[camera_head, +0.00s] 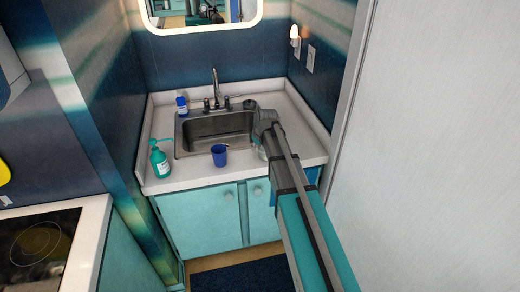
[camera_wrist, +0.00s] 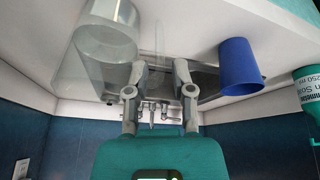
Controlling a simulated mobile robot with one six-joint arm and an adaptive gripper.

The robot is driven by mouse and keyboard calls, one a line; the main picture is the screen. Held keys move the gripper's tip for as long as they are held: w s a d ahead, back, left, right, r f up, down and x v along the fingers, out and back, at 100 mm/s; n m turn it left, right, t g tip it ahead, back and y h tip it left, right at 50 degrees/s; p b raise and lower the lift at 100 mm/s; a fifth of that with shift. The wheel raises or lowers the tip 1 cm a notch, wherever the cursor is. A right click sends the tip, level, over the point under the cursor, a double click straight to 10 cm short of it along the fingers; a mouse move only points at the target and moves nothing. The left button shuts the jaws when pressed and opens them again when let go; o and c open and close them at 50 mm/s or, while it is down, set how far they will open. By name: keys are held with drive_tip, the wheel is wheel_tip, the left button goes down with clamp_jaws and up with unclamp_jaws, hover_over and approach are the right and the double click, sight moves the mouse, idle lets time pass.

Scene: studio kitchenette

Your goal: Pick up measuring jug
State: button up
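The measuring jug (camera_wrist: 92,55) is a clear, see-through vessel on the white counter, at the upper left of the wrist view. In the head view it is largely hidden behind my arm. My gripper (camera_wrist: 160,68) is open, with its two grey fingers apart and nothing between them. The jug is to the left of the fingers in the wrist view, and I see no finger around it. In the head view my arm reaches over the right side of the counter, and the fingertips are hard to make out.
A blue cup (camera_head: 219,155) stands at the sink's front edge and shows in the wrist view (camera_wrist: 239,66). A teal soap bottle (camera_head: 159,161) stands left of the steel sink (camera_head: 205,135). A small blue bottle (camera_head: 182,105) and the faucet (camera_head: 215,88) are behind.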

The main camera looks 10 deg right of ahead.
sight(255, 158)
drive_tip(key=shift+b+x, duration=2.25)
drive_tip(key=shift+x, duration=0.35)
clamp_jaws()
